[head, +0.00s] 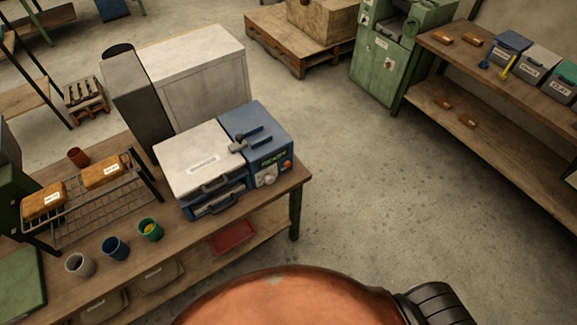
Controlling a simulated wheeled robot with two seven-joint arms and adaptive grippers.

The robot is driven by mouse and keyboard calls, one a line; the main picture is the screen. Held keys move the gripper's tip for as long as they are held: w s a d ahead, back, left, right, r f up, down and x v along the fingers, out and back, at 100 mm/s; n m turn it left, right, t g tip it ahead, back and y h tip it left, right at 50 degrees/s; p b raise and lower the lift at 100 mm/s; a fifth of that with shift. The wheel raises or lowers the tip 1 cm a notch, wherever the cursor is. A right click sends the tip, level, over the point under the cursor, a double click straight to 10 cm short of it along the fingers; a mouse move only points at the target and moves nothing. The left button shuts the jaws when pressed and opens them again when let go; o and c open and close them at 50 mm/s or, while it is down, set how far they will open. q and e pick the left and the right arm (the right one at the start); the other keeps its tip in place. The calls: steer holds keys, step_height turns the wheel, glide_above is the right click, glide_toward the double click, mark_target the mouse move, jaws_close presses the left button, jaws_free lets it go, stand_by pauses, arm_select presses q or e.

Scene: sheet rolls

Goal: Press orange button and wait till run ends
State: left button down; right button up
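A blue and white machine (258,135) stands on the wooden workbench (180,245) at left centre. Its blue front panel has a green lit display (273,160) that seems to read READY. A small orange button (287,165) sits at the right of the panel, beside a pale round knob (268,179). The machine's white lidded part (195,150) has dark handles at its front, and the lid looks shut. Neither of my grippers is in view, and nothing covers the button.
A wire rack (95,215) with two labelled brown blocks and several cups (150,229) stand left of the machine. A grey cabinet (200,85) is behind the bench. A green machine (390,65) and wooden shelf (490,120) stand at right. The floor between is clear.

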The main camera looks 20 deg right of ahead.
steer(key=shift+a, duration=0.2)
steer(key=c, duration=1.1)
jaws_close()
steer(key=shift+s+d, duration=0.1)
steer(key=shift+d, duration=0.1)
